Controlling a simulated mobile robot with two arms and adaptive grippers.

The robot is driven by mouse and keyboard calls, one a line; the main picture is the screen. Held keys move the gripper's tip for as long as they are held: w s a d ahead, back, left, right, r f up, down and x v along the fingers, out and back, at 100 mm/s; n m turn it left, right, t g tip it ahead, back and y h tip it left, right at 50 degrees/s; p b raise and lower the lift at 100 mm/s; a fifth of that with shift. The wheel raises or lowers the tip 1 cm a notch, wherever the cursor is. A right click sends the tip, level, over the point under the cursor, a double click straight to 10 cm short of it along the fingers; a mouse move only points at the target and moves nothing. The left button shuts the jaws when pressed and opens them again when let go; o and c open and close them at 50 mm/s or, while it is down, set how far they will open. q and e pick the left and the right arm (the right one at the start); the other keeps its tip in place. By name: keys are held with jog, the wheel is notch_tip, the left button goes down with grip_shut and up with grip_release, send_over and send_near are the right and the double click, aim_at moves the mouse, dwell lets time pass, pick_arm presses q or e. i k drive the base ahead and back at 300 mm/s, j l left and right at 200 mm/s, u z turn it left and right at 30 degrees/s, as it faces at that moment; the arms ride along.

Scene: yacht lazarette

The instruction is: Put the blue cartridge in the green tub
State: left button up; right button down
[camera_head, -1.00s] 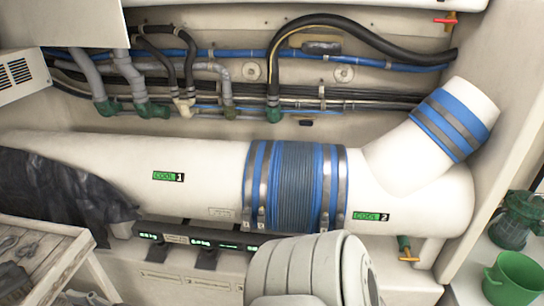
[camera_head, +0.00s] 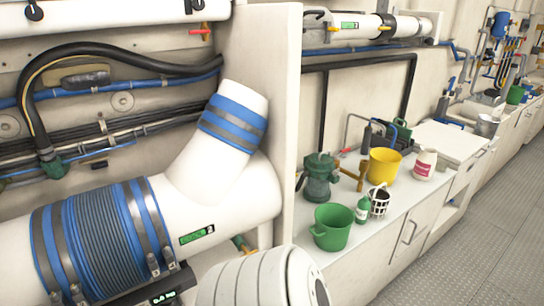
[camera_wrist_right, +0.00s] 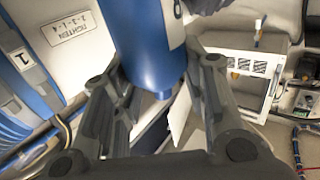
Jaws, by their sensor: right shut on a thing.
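The blue cartridge (camera_wrist_right: 148,45) is large and upright in the right wrist view, with a pale label along one side. My right gripper (camera_wrist_right: 160,88) is shut on it, with dark fingers on both sides. The upper end of the cartridge is cut off by the frame. The green tub (camera_head: 332,228) stands on the white counter at the middle right of the head view. Its open top shows and I see nothing inside. The cartridge and right gripper do not show in the head view. My left gripper is in neither view now.
A green strainer-like device (camera_head: 319,178), a yellow bucket (camera_head: 384,166), a green bottle (camera_head: 362,210), a white basket (camera_head: 379,201) and a white jar (camera_head: 425,164) crowd the counter (camera_head: 345,262) around the tub. A white partition (camera_head: 272,110) stands left of it. Open floor (camera_head: 450,250) lies right.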

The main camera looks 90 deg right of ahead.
aim_at(335, 244)
jog(key=z, duration=1.8)
